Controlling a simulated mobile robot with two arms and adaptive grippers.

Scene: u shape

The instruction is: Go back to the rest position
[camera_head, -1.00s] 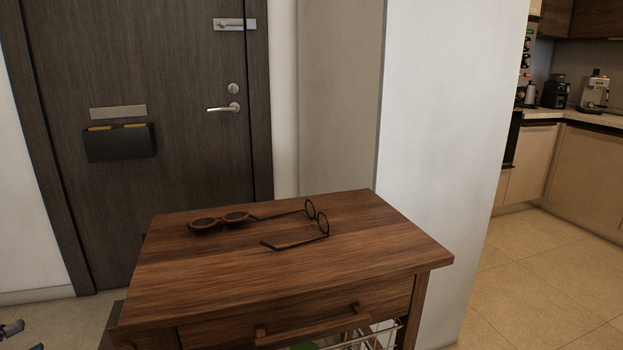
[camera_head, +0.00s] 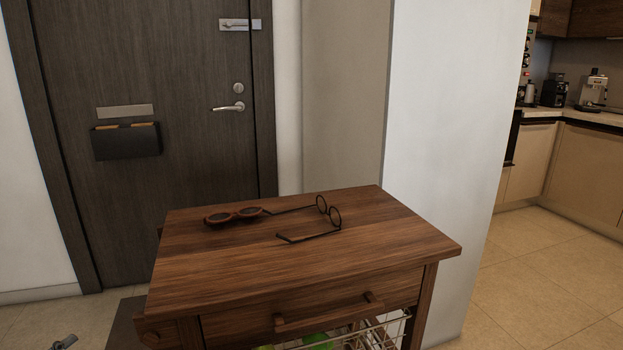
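A small piece of my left gripper (camera_head: 64,342) shows at the bottom left edge of the head view. It is beside the wooden cabinet, low and apart from it. Most of it is cut off by the frame, so I cannot see whether it is open or shut, or whether it holds anything. My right gripper is not in view.
The wooden cabinet (camera_head: 300,262) has a shut drawer and a wire basket (camera_head: 385,330) below. Behind are a dark door (camera_head: 180,60) and a white wall (camera_head: 445,120). Tiled floor (camera_head: 535,290) is clear at right.

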